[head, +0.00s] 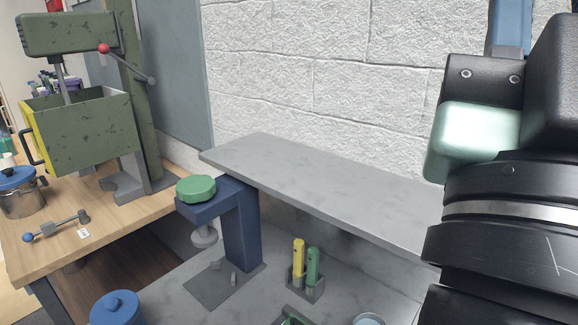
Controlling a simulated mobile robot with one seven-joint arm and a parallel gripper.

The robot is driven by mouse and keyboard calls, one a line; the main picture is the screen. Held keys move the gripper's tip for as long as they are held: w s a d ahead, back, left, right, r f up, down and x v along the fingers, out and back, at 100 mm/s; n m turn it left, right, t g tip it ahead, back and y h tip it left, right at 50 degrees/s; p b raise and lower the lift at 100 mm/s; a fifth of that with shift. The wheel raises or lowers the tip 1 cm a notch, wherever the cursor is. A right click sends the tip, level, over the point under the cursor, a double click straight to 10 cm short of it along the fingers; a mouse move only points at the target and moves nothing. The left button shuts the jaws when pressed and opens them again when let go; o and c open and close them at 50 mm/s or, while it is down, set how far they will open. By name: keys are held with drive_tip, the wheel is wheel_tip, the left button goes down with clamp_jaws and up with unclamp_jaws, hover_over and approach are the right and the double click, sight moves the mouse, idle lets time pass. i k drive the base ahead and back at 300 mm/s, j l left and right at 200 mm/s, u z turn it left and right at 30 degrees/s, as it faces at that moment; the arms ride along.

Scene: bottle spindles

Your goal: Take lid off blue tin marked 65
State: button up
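A blue round lid with a knob (116,306) shows at the bottom left, on top of something blue cut off by the lower edge. I see no number on it, so I cannot tell if it is the tin marked 65. A second blue lid with a knob (15,178) sits on a metallic pot (22,203) at the left, on the wooden bench. No 65 is readable there either. My arm fills the right side as large dark links. My gripper's fingers do not show in this view.
A green drill press (80,130) stands on the wooden bench (150,205). A blue clamp-like stand (240,225) with a green knob (196,188) is at the centre, beside a grey shelf (320,188). Yellow (298,257) and green (313,266) handles stand in a small holder below.

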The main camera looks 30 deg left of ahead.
sight(121, 307)
drive_tip(key=k+u, duration=0.1)
drive_tip(key=u, duration=0.4)
drive_tip(key=k+u, duration=0.1)
drive_tip(key=u, duration=0.4)
drive_tip(key=k+u, duration=0.1)
drive_tip(key=u, duration=0.4)
drive_tip(key=k+j+u, duration=0.1)
drive_tip(key=k, duration=0.1)
